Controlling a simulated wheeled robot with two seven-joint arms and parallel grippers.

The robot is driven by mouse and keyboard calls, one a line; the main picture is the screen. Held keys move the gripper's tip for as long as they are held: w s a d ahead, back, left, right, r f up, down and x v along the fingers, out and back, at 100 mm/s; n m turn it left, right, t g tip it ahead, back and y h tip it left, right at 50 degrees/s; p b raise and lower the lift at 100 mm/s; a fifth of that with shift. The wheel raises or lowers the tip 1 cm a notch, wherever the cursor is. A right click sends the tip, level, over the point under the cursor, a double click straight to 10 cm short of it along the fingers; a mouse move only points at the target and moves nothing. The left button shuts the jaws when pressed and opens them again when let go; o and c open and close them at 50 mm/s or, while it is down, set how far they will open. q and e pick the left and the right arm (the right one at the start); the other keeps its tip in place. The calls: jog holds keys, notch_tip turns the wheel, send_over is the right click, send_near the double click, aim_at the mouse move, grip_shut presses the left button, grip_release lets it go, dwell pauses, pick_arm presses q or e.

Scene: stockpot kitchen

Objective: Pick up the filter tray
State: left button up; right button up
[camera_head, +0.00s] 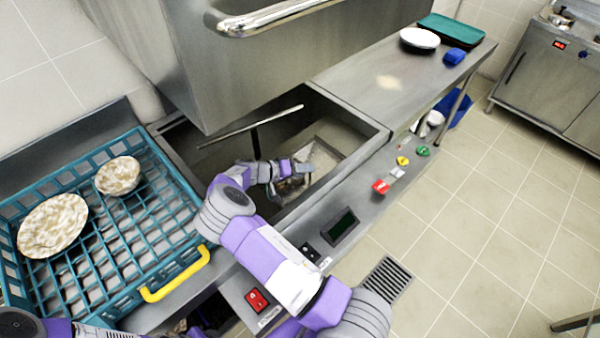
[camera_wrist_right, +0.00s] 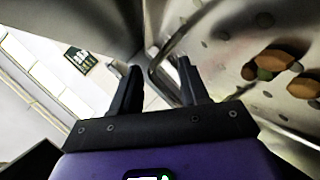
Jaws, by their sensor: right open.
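The filter tray (camera_wrist_right: 232,62) is a grey metal pan with round holes and brown and green food scraps on it, at the right of the right wrist view. Its bent wire handle (camera_wrist_right: 158,72) shows between the fingertips of my right gripper (camera_wrist_right: 158,78). The fingers are apart, on either side of the handle; I cannot tell whether they touch it. In the head view my right gripper (camera_head: 291,168) reaches down into the open washing machine's tub, over the tray, and hides part of it. My left gripper is out of view; only parts of my left arm show at the lower left.
A teal dish rack (camera_head: 128,234) with a yellow handle (camera_head: 178,276) holds two dirty dishes at left. A spray arm (camera_head: 250,122) crosses the tub above my gripper. The raised steel hood (camera_head: 260,70) overhangs it. A white plate stack (camera_head: 420,38) stands on the far counter.

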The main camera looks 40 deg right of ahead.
jog(key=shift+x, duration=0.9)
jog(key=shift+c, duration=0.3)
grip_shut()
